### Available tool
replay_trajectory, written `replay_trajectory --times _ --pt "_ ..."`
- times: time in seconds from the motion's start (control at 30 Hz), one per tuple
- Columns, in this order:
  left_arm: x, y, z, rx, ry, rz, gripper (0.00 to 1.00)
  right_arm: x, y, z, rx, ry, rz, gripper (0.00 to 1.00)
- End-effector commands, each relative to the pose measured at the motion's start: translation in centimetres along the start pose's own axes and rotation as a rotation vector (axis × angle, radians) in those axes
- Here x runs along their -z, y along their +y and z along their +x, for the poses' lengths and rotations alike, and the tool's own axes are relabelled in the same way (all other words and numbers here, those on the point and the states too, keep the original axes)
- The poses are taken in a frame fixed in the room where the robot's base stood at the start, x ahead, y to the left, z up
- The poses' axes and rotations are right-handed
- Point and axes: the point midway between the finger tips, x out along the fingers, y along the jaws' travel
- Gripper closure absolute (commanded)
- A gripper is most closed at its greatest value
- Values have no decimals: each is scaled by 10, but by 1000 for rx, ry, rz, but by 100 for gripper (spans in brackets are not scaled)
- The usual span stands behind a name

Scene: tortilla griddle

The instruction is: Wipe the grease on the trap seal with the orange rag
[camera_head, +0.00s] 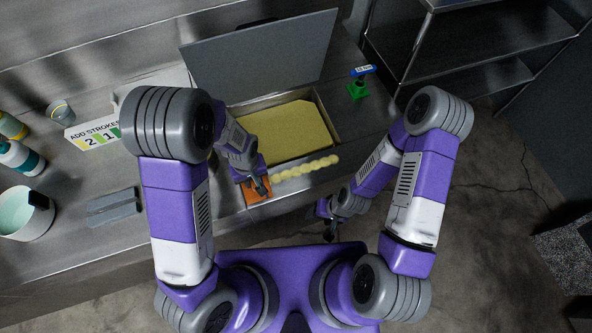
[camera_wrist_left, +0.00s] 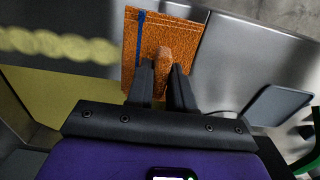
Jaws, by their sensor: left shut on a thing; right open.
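The orange rag (camera_head: 252,197) lies at the left end of the front rim of the trap, flat against the steel; it also shows in the left wrist view (camera_wrist_left: 190,38) with a dark blue stripe on it. My left gripper (camera_head: 263,186) is shut on a raised fold of the rag, as the left wrist view shows (camera_wrist_left: 163,68). The grease (camera_head: 306,167) is a row of pale yellow blobs along the front seal, just right of the rag, also in the left wrist view (camera_wrist_left: 60,46). My right gripper (camera_head: 329,228) is open and empty, in front of the counter edge.
The trap box (camera_head: 328,118) holds a yellow mass, and its grey lid (camera_head: 262,58) stands open behind. A green stand (camera_head: 357,89) with a blue tag is at the right. A strokes sign (camera_head: 92,138), bottles (camera_head: 22,158) and a grey slab (camera_head: 112,206) stand left.

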Motion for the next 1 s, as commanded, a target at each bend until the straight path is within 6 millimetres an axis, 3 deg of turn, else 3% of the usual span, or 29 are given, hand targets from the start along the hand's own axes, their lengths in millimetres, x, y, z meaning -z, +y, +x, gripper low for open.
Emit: replay_trajectory --times 0.67,1.0 --pt "0 -4 0 1 0 1 100 0 0 0 0 0 0 38" --pt "0 28 1 0 1 4 100 0 0 0 0 0 0 38"
